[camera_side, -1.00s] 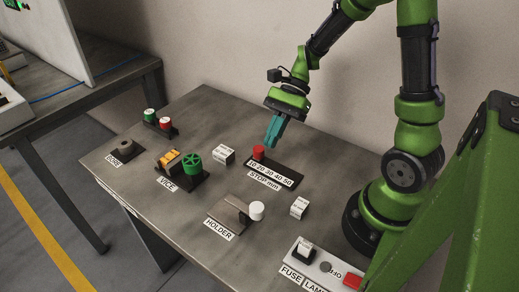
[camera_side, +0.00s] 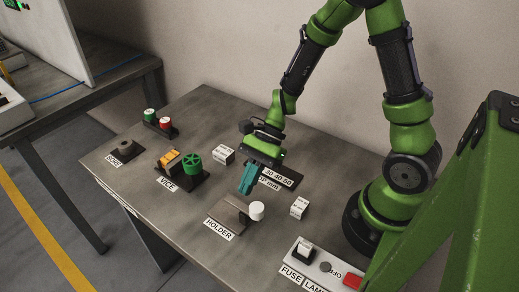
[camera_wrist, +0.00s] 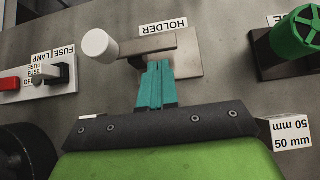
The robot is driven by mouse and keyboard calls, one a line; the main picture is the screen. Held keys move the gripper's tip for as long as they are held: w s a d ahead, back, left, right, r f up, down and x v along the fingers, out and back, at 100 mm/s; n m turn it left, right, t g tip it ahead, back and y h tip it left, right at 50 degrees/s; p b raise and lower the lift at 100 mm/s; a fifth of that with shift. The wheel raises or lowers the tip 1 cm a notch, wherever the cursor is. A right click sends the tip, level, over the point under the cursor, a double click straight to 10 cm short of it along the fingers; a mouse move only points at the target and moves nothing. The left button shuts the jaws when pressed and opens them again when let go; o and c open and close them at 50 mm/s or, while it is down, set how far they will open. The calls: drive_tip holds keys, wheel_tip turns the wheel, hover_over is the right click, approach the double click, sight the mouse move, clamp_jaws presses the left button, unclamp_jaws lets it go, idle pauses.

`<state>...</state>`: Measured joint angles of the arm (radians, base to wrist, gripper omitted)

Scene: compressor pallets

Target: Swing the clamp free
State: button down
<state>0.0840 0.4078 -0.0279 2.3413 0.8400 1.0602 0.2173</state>
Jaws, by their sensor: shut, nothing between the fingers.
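The holder is a flat tan-grey plate (camera_side: 222,213) with a dark clamp bar (camera_side: 238,207) across it and a white round knob (camera_side: 257,211) at the bar's end. In the wrist view the bar (camera_wrist: 148,46) runs left from the plate (camera_wrist: 188,65) to the knob (camera_wrist: 97,45). My gripper (camera_side: 246,191) has teal fingers, shut and empty, pointing down just behind the holder. In the wrist view the fingertips (camera_wrist: 160,64) appear just below the bar, near the plate's left edge. I cannot tell whether they touch it.
The vice with its green wheel (camera_side: 193,165) stands left of the holder. The stop scale (camera_side: 283,177) is partly hidden behind my gripper. A white block (camera_side: 299,207) sits right of the knob, and the fuse and lamp panel (camera_side: 306,264) lies at front right.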

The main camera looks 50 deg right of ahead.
drive_tip(key=shift+a, duration=0.55)
